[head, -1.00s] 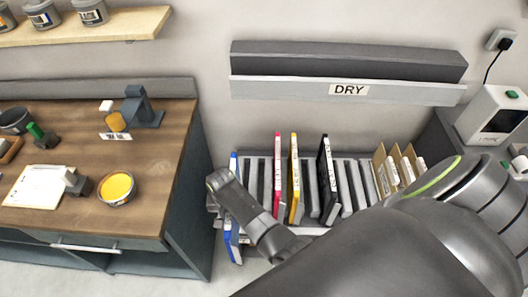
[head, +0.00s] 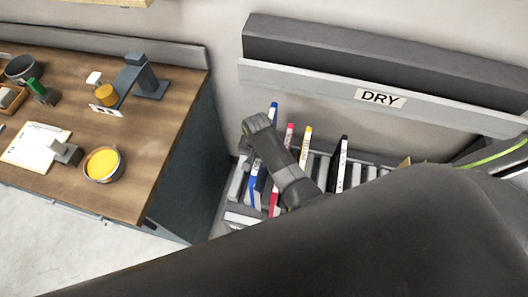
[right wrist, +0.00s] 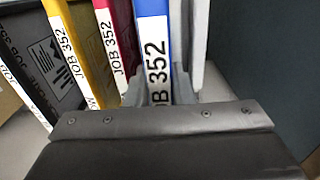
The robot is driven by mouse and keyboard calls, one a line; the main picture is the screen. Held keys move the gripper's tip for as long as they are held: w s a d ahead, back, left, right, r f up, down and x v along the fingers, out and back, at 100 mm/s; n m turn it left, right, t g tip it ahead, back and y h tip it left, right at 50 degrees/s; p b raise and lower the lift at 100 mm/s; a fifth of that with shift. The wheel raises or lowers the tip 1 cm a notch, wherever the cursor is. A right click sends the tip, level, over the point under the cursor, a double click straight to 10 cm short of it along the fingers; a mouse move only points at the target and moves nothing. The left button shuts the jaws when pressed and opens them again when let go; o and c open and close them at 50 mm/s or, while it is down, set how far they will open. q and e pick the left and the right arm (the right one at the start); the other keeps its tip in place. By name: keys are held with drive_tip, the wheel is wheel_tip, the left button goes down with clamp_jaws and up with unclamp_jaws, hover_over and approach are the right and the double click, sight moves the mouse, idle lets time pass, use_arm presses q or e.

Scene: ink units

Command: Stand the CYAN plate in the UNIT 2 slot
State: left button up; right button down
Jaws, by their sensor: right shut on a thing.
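The cyan plate (head: 273,112), which looks blue, stands about upright at the left part of the rack (head: 238,218). In the right wrist view the cyan plate (right wrist: 154,40) has a white label reading JOB 352. My right gripper (right wrist: 158,93) is shut on its near edge, one finger at each side. In the head view my right wrist hides the middle of the plate. I cannot tell whether its foot sits in a slot, and no UNIT 2 marking is readable. My left gripper is not in view.
A magenta plate (head: 290,130), a yellow plate (head: 307,136) and a black plate (head: 342,160) stand to the right. Grey dividers (right wrist: 199,40) flank the cyan plate's right. The DRY shelf (head: 370,62) hangs above. A wooden bench (head: 150,125) is at left.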

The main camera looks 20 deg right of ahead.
drive_tip(key=shift+f+b, duration=0.4)
drive_tip(key=shift+f, duration=0.05)
wheel_tip(320, 180, down, 2)
drive_tip(key=shift+f+b, duration=0.1)
drive_tip(key=shift+b, duration=1.1)
use_arm(q)
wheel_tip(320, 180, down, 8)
drive_tip(key=b, duration=0.4)
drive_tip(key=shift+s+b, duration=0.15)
drive_tip(key=shift+b, duration=0.2)
use_arm(e)
wheel_tip(320, 180, down, 7)
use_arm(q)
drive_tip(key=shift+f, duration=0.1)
use_arm(e)
drive_tip(key=shift+f, duration=0.45)
drive_tip(key=c, duration=1.2)
unclamp_jaws()
drive_tip(key=shift+o, duration=0.2)
